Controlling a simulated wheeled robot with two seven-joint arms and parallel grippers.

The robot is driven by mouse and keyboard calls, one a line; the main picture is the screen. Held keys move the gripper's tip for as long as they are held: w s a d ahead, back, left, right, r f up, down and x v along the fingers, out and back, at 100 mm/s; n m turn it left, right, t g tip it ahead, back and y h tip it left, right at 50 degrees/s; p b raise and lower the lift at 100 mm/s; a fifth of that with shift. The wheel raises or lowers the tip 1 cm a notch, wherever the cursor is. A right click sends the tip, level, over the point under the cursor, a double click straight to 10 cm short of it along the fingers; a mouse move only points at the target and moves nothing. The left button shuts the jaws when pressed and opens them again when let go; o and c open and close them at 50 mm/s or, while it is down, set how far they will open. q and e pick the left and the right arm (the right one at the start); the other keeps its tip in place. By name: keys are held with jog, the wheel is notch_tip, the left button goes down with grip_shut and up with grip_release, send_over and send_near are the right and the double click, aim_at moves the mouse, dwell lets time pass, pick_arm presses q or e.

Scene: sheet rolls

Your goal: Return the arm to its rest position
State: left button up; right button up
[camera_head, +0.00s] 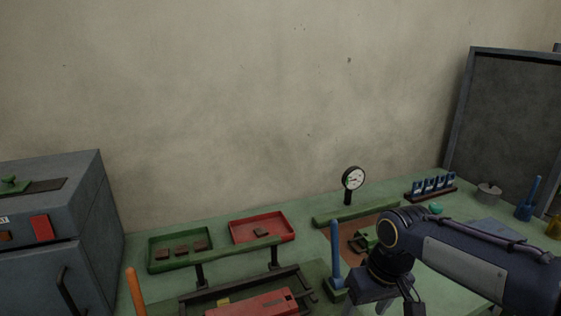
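My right arm (470,265) comes in from the right, bent over the front right of the green bench. My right gripper (380,300) hangs down at its end near the bottom edge, beside a blue upright handle (336,250). Its fingertips are cut off or hidden, so I cannot tell whether it is open or holds anything. My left arm and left gripper are out of view.
A green tray (151,254) with brown pieces and a red tray (284,222) stand behind a dark roller frame (238,286). A dial gauge (353,179) stands behind my gripper. A grey cabinet (85,200) is left; a dark panel (510,120) is right.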

jog(key=s+d+m+t+y+p, duration=0.2)
jog(key=s+d+m+t, duration=0.1)
jog(key=s, duration=1.4)
jog(key=shift+d+r+m+t, duration=0.15)
jog(key=shift+m+t, duration=0.55)
jog(key=shift+t, duration=0.1)
